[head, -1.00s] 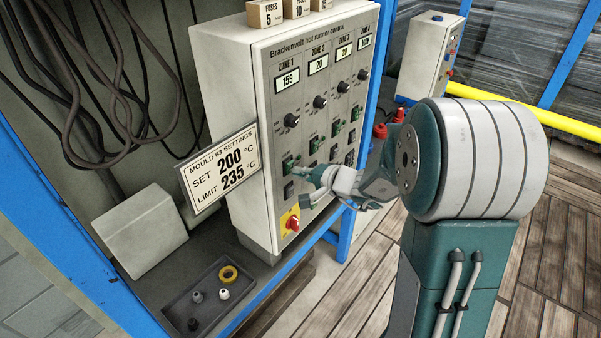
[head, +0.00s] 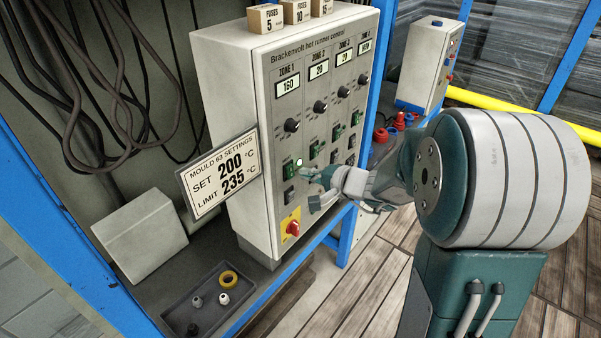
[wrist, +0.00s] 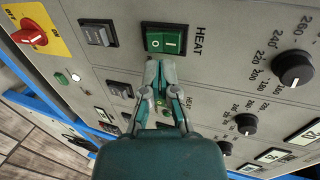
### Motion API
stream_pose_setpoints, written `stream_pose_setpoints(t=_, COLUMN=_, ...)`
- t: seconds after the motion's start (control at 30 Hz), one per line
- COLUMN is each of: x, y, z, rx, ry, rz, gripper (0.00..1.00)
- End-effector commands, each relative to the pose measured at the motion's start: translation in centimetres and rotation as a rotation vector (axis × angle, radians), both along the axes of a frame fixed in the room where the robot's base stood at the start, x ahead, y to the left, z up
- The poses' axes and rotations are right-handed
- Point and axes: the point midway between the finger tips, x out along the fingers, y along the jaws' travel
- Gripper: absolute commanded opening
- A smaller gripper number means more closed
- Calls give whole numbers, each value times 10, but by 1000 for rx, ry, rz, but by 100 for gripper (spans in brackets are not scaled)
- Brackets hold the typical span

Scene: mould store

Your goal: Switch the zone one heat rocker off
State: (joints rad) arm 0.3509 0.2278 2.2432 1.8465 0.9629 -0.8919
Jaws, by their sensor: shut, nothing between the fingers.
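The zone one heat rocker (head: 289,170) is a green rocker in the leftmost column of the control panel (head: 262,120), under the ZONE 1 display (head: 289,86), which reads 160. In the wrist view the green rocker (wrist: 164,40), labelled HEAT, sits in a black frame and shows whole. I cannot tell which half is pressed in. My gripper (head: 305,174) is at the panel front, just right of the rocker. In the wrist view my gripper (wrist: 162,66) is shut and empty, its tips just below the rocker's frame. I cannot tell whether they touch the panel.
A grey rocker (wrist: 98,34) and a red rotary switch on a yellow plate (wrist: 34,37) are beside it in the wrist view. A settings sign (head: 218,174) sticks out at the panel's left edge. A tray (head: 178,315) with small parts lies on the shelf below.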

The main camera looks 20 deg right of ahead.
Motion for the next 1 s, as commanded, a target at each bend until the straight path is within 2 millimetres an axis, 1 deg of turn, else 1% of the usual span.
stream_pose_setpoints(t=0.03, x=-9, y=-8, z=4, rx=-1, ry=-1, rz=-6, gripper=0)
stream_pose_setpoints(t=0.2, x=-37, y=-29, z=15, rx=-1, ry=-2, rz=-7, gripper=0)
stream_pose_setpoints(t=0.3, x=-52, y=-39, z=21, rx=-1, ry=-1, rz=-6, gripper=0)
stream_pose_setpoints(t=0.4, x=-63, y=-47, z=25, rx=0, ry=0, rz=-5, gripper=0)
stream_pose_setpoints(t=0.53, x=-71, y=-52, z=28, rx=-1, ry=1, rz=-3, gripper=0)
stream_pose_setpoints(t=0.9, x=-73, y=-54, z=28, rx=1, ry=2, rz=-2, gripper=0)
stream_pose_setpoints(t=1.0, x=-79, y=-59, z=26, rx=1, ry=2, rz=-4, gripper=0)
